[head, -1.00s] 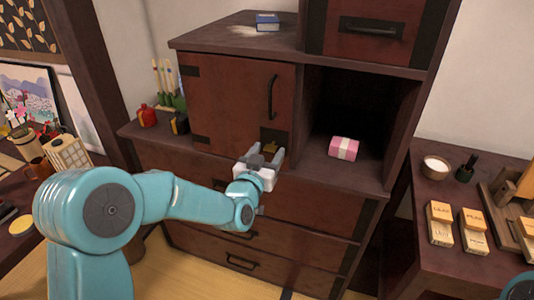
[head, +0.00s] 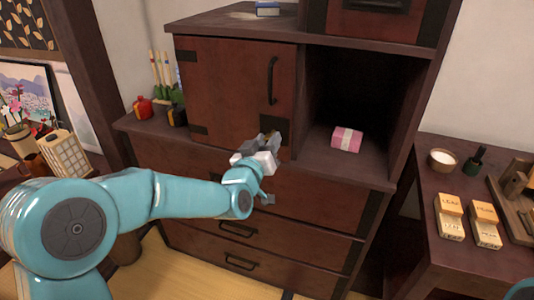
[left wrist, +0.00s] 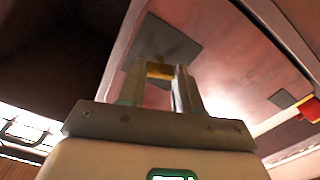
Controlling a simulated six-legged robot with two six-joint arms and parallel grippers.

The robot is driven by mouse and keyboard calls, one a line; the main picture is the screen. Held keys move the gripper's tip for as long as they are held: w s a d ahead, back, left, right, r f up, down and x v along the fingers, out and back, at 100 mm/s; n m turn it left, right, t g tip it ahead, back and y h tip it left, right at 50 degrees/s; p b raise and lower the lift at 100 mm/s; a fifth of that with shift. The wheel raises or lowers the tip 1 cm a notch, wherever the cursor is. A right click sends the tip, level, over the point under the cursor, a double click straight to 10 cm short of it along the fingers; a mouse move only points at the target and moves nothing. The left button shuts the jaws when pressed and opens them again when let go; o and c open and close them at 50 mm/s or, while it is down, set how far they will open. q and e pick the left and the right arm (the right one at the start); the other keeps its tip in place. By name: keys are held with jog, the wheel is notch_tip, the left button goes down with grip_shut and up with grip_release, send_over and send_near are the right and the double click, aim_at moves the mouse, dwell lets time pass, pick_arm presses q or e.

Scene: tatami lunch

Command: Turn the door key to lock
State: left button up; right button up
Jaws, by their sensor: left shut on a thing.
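The cabinet door (head: 225,85) is red-brown, with a dark vertical handle, and looks closed. In the left wrist view, the fingers of my left gripper (left wrist: 160,85) are shut on the brass key (left wrist: 159,70), in front of the dark lock plate (left wrist: 165,42). Only a small part of the key shows between the fingers. Its exact turn angle cannot be told. My right gripper is not in view.
An open compartment right of the door holds a pink wrapped box (head: 346,139). A red bottle (head: 142,107) stands left of the door. Drawers with handles are below.

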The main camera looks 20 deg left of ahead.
pick_arm(q)
jog(key=shift+n+b, duration=6.9)
jog(key=shift+b, duration=0.1)
jog(key=o, duration=1)
jog(key=shift+o, duration=0.2)
